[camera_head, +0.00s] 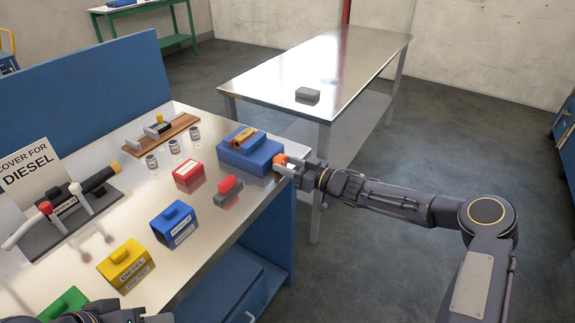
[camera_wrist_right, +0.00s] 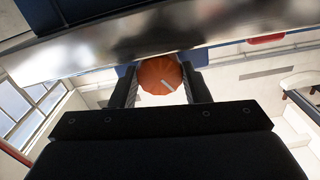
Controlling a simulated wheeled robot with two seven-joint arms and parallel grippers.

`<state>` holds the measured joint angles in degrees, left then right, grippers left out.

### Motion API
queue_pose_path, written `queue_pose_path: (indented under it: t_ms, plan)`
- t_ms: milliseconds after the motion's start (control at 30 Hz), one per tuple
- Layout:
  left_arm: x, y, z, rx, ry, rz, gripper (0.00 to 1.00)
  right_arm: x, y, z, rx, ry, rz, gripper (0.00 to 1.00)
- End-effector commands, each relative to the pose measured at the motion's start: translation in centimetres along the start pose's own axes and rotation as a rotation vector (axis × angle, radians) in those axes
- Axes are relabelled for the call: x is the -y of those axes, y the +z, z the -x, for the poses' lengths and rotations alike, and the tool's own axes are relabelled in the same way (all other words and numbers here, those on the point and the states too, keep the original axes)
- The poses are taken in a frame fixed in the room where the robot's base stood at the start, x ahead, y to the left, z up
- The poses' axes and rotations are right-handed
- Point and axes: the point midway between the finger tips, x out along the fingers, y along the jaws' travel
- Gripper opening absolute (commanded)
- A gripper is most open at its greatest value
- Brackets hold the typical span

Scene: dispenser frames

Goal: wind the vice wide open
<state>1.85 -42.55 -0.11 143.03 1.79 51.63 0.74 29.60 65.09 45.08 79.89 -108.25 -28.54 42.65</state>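The vice (camera_head: 243,157) is a blue block at the right edge of the metal-topped bench, with a brass-coloured piece on top. Its orange knob (camera_head: 280,159) faces the right arm. My right gripper (camera_head: 287,168) is at the knob. In the right wrist view the round orange knob (camera_wrist_right: 160,78), with a pale mark on it, sits between the two dark fingers, which appear to touch it on both sides. The jaw gap is not clear from here. My left gripper (camera_head: 110,316) is only partly in view at the bottom left, its fingers unclear.
On the bench stand a red box (camera_head: 188,174), a red-topped grey block (camera_head: 228,192), a blue box (camera_head: 174,225), a yellow box (camera_head: 125,264), several small jars and a lever fixture (camera_head: 70,215). A second metal table (camera_head: 330,65) stands behind, holding a grey block (camera_head: 307,95).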

Motion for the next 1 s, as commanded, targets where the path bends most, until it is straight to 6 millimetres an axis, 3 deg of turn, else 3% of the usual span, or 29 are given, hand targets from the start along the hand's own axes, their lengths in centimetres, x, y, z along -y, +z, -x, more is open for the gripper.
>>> queue_pose_path:
  t_ms: [167,367,633,800,1000]
  plan:
    - [0.0,0.0,0.0,0.000,0.000,0.000,0.44,0.0,0.0,0.0,0.000,0.001,0.000,0.20]
    - [0.6,0.7,-1.3,0.000,0.000,0.000,0.44,0.1,0.6,-0.1,0.006,-0.004,0.058,0.20]
    - [2.3,2.6,-5.1,0.001,0.000,0.000,0.44,0.0,0.7,0.0,0.002,-0.002,0.368,0.20]
    - [2.6,2.9,-5.7,0.000,0.000,0.000,0.44,0.0,0.3,0.0,0.001,-0.001,0.488,0.20]
    - [2.5,2.8,-5.6,0.000,0.000,0.000,0.44,-0.1,0.1,0.1,0.003,0.000,0.499,0.20]
